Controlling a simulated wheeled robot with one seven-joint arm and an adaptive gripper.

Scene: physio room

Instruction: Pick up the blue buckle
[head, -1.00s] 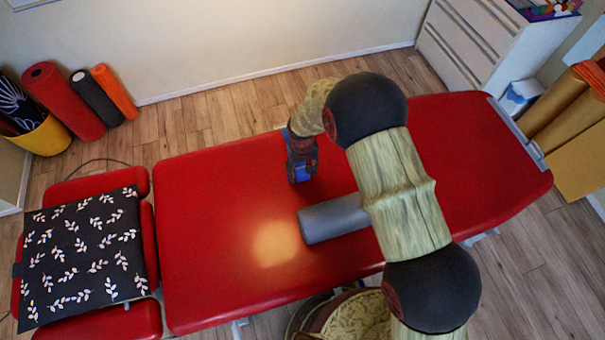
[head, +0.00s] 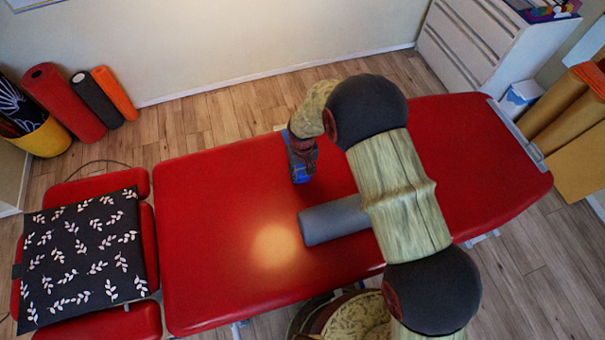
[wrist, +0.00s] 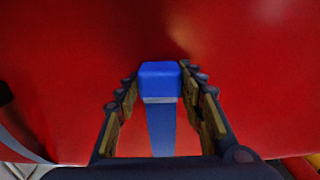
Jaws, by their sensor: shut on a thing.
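The blue buckle (wrist: 160,82) is upright in the middle of the wrist view, a block with a pale band and a long blue part below it. My gripper (wrist: 158,92) has a finger on either side of the buckle and is shut on it. In the head view my gripper (head: 301,152) is over the far side of the red treatment table (head: 215,210). Blue of the buckle (head: 299,174) shows at its fingertips. I cannot tell whether the buckle still touches the table.
A grey roll (head: 330,220) lies on the table, nearer and right of my gripper. A black leaf-patterned cushion (head: 80,250) covers the left end. Rolled mats (head: 65,100) and a white drawer unit (head: 485,45) stand beyond. The table's left middle is bare.

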